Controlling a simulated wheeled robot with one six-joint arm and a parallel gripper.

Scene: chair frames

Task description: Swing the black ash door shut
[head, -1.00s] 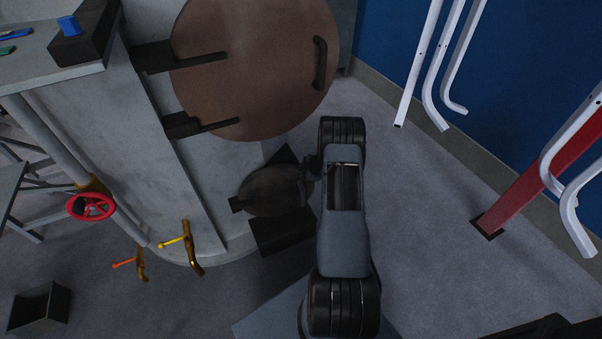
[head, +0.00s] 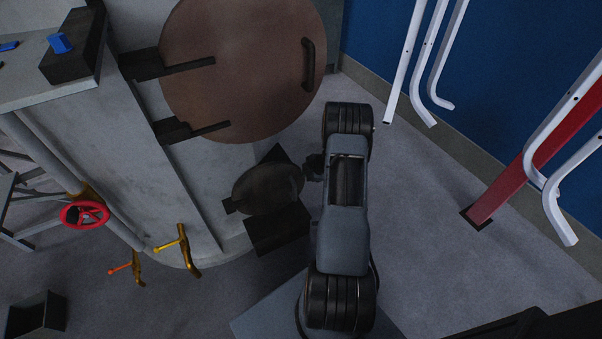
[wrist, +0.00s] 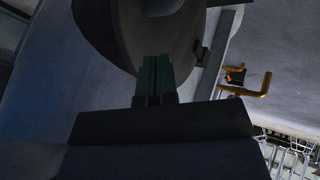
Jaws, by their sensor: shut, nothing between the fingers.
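The black ash door (head: 268,190) is a small dark round disc low on the grey furnace body, below the large brown round door. Its face shows as an oval, with dark blocks beside and below it. How far it stands open is hard to tell. My gripper is mostly hidden by my arm in the head view. In the wrist view my gripper (wrist: 154,78) has its greenish fingers together and empty. The fingers point at a large dark rounded surface (wrist: 115,38), probably the ash door. Contact cannot be made out.
The brown door (head: 240,70) with a black handle is above. A red valve wheel (head: 85,215) and yellow-handled levers (head: 187,248) are at left. A red post (head: 525,170) and white bent tubes (head: 430,60) stand at right. Grey floor (head: 420,220) is clear between.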

